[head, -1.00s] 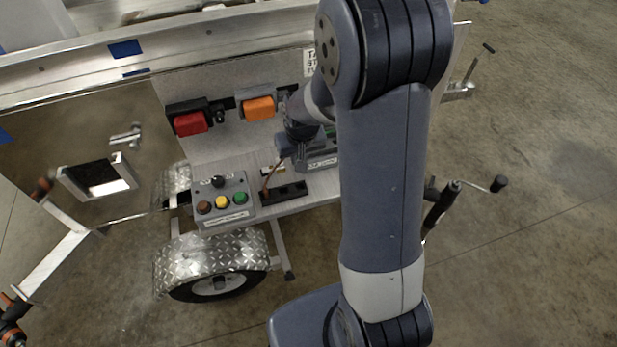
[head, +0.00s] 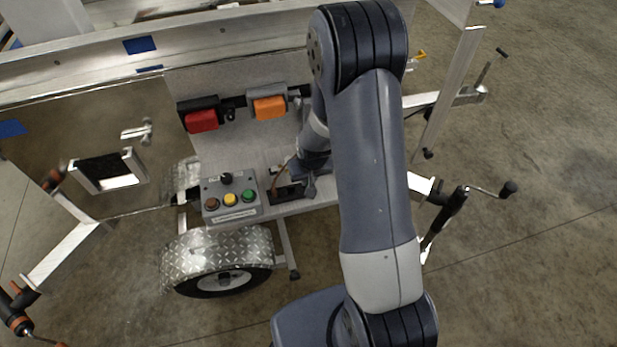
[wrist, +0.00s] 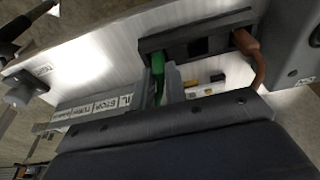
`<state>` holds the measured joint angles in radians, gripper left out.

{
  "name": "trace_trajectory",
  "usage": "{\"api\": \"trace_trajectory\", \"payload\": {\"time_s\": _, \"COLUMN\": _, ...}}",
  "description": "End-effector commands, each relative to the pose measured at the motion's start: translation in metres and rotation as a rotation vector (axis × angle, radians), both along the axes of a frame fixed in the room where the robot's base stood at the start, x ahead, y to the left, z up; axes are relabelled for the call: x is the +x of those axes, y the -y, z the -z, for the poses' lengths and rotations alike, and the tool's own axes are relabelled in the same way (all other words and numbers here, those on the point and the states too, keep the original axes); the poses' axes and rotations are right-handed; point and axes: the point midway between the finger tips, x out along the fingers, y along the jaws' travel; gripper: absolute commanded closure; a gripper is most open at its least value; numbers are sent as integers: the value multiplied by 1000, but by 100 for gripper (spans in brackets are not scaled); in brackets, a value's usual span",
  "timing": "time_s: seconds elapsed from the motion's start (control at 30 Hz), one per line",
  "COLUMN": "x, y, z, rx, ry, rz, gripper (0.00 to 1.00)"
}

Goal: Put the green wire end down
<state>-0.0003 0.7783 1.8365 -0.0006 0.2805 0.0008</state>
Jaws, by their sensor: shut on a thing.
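The green wire end (wrist: 157,66) shows in the wrist view between the fingers of my gripper (wrist: 164,84), which is shut on it. Its tip is at the left part of a black slotted block (wrist: 183,38); I cannot tell whether it sits in a slot or only in front of it. A brown wire (wrist: 250,58) runs into the right end of this block. In the head view the block (head: 283,194) lies on the grey shelf, and my gripper (head: 304,188) is at its right part. The green wire end is hidden there.
A grey control box (head: 231,198) with several coloured buttons stands left of the block. Red (head: 202,121) and orange (head: 269,107) lamps are on the panel behind. A grey labelled box (wrist: 95,108) is close to my gripper. A diamond-plate fender (head: 215,250) is below.

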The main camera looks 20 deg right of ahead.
Motion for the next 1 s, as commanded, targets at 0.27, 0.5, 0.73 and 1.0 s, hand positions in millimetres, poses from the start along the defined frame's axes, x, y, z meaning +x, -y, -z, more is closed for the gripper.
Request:
{"api": "trace_trajectory", "payload": {"time_s": 0.27, "x": 0, "y": 0, "z": 3, "rx": 0, "ry": 0, "rz": 0, "gripper": 82}}
{"api": "trace_trajectory", "payload": {"time_s": 0.5, "x": 0, "y": 0, "z": 3, "rx": 0, "ry": 0, "rz": 0, "gripper": 65}}
{"api": "trace_trajectory", "payload": {"time_s": 0.73, "x": 0, "y": 0, "z": 2, "rx": 0, "ry": 0, "rz": 0, "gripper": 65}}
{"api": "trace_trajectory", "payload": {"time_s": 1.0, "x": -4, "y": 0, "z": -22, "rx": 0, "ry": 4, "rz": 0, "gripper": 65}}
